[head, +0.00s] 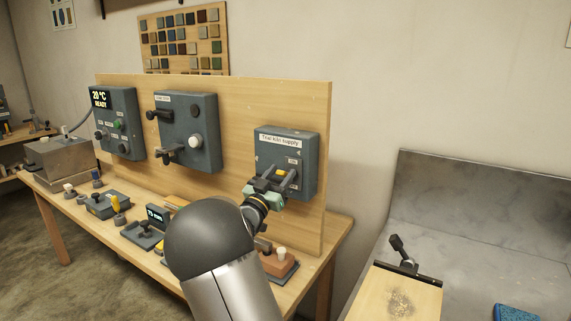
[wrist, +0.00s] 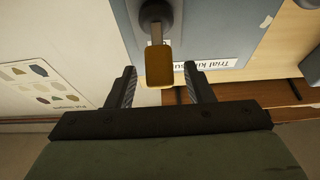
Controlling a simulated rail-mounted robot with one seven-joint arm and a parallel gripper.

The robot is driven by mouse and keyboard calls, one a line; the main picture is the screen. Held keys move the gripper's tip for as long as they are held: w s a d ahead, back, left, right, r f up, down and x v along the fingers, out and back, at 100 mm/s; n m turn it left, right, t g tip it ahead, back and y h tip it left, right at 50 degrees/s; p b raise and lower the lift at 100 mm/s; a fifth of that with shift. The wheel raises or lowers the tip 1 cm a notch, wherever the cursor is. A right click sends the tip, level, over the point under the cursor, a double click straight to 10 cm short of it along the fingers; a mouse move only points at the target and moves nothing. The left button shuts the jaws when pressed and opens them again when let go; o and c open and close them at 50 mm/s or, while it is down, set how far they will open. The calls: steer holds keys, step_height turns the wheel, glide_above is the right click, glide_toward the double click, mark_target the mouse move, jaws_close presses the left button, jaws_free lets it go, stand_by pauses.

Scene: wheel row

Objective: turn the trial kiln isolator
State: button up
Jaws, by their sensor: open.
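The trial kiln isolator is a grey box labelled "Trial kiln supply" (head: 296,150), mounted at the right end of the upright wooden board. Its yellow-tipped handle (head: 281,173) shows at the front of the box, partly hidden by my gripper. In the wrist view the yellow handle end (wrist: 159,68) sits on a grey stem, between and just beyond my fingertips. My gripper (head: 271,180) is open in front of the box, and it also shows in the wrist view (wrist: 159,82) with a finger on each side of the handle. Clear gaps show between handle and fingers.
Two other grey boxes hang on the board: one with a black lever and white knob (head: 187,132), one with a "20 °C READY" display (head: 114,123). Small devices and a brown block (head: 280,262) stand on the bench below.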

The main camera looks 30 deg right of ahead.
steer(key=shift+x, duration=1.75)
steer(key=c, duration=1)
steer(key=shift+f, duration=0.15)
